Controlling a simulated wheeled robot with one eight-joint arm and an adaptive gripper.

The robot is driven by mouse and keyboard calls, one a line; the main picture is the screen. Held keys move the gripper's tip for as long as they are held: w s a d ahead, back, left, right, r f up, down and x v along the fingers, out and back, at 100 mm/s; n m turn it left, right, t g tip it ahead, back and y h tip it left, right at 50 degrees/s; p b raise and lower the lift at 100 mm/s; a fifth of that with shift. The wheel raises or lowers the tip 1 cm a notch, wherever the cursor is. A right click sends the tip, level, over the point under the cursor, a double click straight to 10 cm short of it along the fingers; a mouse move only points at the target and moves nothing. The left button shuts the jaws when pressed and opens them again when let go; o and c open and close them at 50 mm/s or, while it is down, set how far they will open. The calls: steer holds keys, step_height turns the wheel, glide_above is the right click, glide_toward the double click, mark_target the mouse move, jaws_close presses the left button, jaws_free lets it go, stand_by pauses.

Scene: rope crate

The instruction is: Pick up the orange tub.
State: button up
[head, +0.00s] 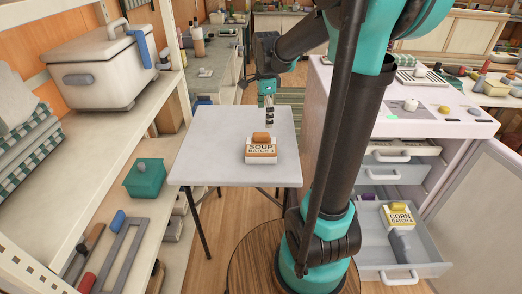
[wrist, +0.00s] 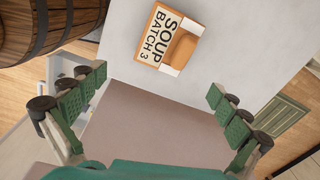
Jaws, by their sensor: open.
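The orange tub (head: 261,141) stands on the pale table, a bit right of its middle, with a white label reading "SOUP BATCH 3". In the wrist view the orange tub (wrist: 182,48) lies ahead of the fingers at the top, turned sideways, with its orange handle and label in full view. My gripper (head: 268,112) is above the table, behind the tub in the head view. In the wrist view my gripper (wrist: 157,82) has its green fingers wide apart with nothing between them. The tub is beyond the fingertips and not touched.
The table (head: 205,160) is otherwise clear. A shelf on the left holds a white cooler (head: 95,75) and a green box (head: 145,178). An open drawer (head: 375,250) on the right holds a yellow-lidded corn tub (head: 398,215). A wooden barrel (wrist: 60,25) shows in the wrist view.

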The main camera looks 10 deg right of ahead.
steer(key=w+r+m, duration=0.1)
steer(key=w+m, duration=0.1)
glide_toward(261, 145)
steer(key=shift+m, duration=0.3)
steer(key=f, duration=0.5)
steer(key=shift+w+d, duration=0.15)
steer(key=shift+w, duration=0.05)
steer(key=shift+f, duration=2.7)
steer(key=c, duration=1)
steer(key=shift+c, duration=0.2)
steer(key=shift+r, duration=0.1)
step_height(261, 145, up, 20)
